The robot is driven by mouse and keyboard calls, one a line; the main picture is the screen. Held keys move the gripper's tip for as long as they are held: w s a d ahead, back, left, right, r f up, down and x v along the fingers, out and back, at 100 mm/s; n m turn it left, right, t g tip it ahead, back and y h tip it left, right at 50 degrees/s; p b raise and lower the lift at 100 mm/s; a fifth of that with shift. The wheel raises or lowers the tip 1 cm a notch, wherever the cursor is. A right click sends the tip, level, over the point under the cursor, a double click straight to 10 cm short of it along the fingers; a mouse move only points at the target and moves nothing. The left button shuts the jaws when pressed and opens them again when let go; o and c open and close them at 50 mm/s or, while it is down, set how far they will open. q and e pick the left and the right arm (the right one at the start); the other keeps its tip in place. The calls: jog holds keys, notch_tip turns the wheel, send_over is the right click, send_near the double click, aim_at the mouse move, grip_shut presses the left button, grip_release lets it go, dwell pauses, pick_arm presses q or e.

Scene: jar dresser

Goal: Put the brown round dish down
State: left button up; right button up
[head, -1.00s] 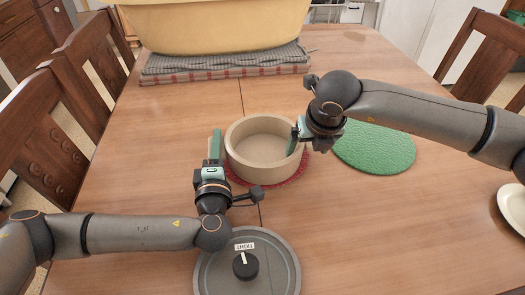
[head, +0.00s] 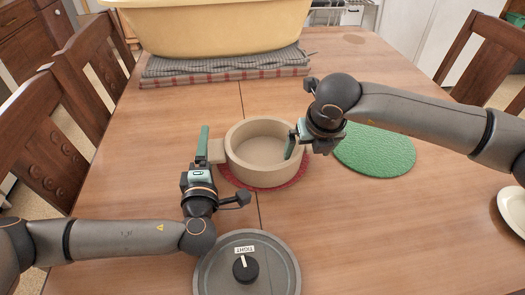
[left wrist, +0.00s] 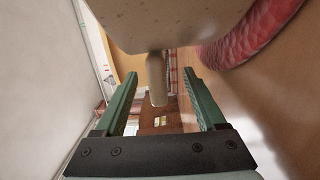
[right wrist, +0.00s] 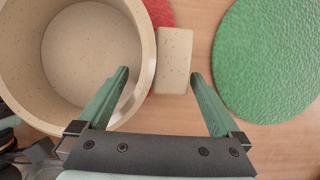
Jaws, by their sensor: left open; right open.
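The brown round dish (head: 262,172), a beige pot with a stub handle on each side, sits upright and empty on a red round mat (head: 283,183). My left gripper (head: 204,140) is open just left of the dish's left handle (head: 217,151). In the left wrist view that handle (left wrist: 156,75) shows beyond the open fingers, apart from them. My right gripper (head: 296,138) is open at the dish's right side. In the right wrist view, one finger overlaps the dish wall (right wrist: 146,45) and the other is right of the right handle (right wrist: 175,60); contact is unclear.
A grey lid (head: 285,270) with a black knob lies in front of the dish. A green round mat (head: 375,150) lies to the right, partly under my right arm. A yellow tub (head: 215,30) stands on folded cloths at the back. A white plate (head: 513,208) is at the right edge.

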pick_arm(q)
jog(key=s, duration=0.7)
jog(key=shift+s+a, duration=0.3)
jog(key=shift+s, duration=0.2)
pick_arm(e)
jog(key=shift+s+r, duration=0.1)
jog(key=shift+r, duration=0.15)
jog(key=v, duration=1.1)
jog(key=shift+r, duration=0.2)
pick_arm(q)
jog(key=shift+r, duration=0.1)
pick_arm(e)
jog(key=shift+s+r, duration=0.1)
